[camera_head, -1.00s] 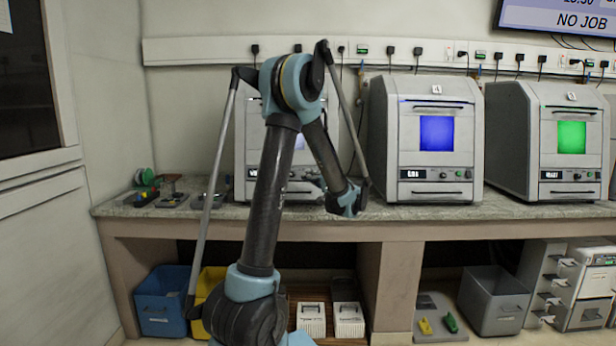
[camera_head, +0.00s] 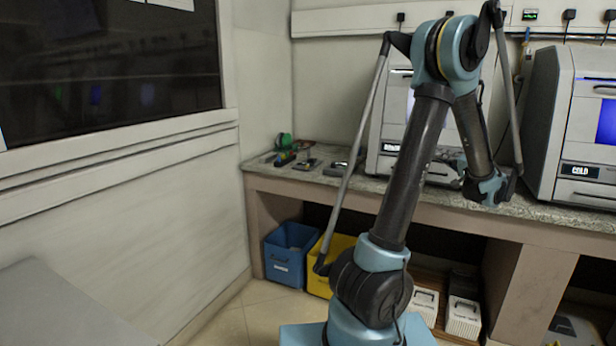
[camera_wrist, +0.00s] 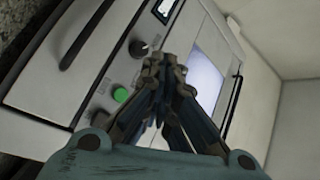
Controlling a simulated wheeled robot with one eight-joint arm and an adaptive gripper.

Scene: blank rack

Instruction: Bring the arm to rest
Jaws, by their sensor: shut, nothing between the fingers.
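My arm stands folded in the head view, its upper part raised and its forearm hanging down to the wrist in front of the bench. My gripper (camera_wrist: 162,75) shows in the wrist view, its fingers drawn together with nothing between them. It points at the front of a white cabinet machine (camera_wrist: 85,60) with a handle, a dark knob and a green button. The gap between fingertips and machine cannot be told. In the head view the fingers are largely hidden by the wrist.
The stone-topped bench (camera_head: 335,183) holds this machine and another machine (camera_head: 575,130) marked COLD at right. A blue bin (camera_head: 290,255) and a yellow bin (camera_head: 322,285) stand below.

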